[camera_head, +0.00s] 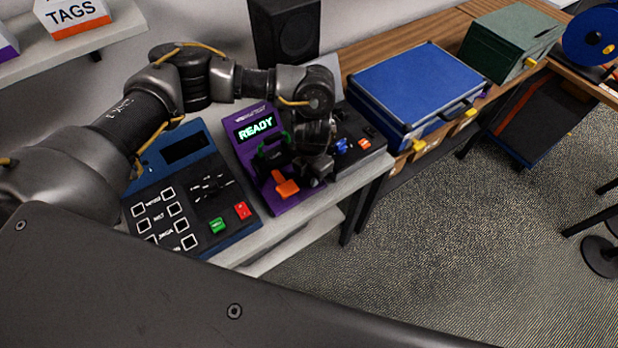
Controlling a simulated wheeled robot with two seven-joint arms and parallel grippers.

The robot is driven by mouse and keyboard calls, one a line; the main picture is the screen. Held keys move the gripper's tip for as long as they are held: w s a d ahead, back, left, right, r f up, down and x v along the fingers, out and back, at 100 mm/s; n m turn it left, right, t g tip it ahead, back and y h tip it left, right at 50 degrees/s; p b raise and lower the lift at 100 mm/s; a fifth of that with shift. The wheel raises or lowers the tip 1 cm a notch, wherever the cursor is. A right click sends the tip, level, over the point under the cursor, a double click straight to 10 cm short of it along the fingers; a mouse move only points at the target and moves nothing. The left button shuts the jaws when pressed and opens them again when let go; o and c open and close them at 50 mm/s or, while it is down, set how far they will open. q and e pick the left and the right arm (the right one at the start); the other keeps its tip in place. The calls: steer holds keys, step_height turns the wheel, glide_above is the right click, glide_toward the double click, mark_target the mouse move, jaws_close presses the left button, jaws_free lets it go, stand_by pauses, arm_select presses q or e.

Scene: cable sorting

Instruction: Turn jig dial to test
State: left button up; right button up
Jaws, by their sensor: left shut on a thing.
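A purple jig (236,148) with a lit screen (257,128) reading READY stands on the light bench. It has an orange lever (286,187) and a dark green handle-like part (270,153). My left gripper (318,170) points down at the right side of this jig. It is shut on a small dark part there, which looks like the jig dial. The fingers mostly hide the dial, and I cannot read its setting. My right gripper is not in view.
A blue panel (160,160) with white squares, a green button (217,226) and a red one stands left of the jig. A black box (370,130) with a blue knob (342,146) is close on the right. A blue case (420,85) and black speaker (287,35) stand beyond.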

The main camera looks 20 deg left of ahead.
arm_select(q)
steer(key=m+b, duration=0.2)
steer(key=m, duration=0.1)
steer(key=shift+d+f+b, duration=0.1)
steer(key=shift+f+b, duration=0.1)
steer(key=shift+b, duration=0.1)
steer(key=shift+r+m+b, duration=0.1)
steer(key=shift+m+b, duration=0.5)
steer(key=shift+m, duration=0.1)
steer(key=shift+s, duration=0.1)
steer(key=o, duration=0.9)
steer(key=shift+r, duration=0.1)
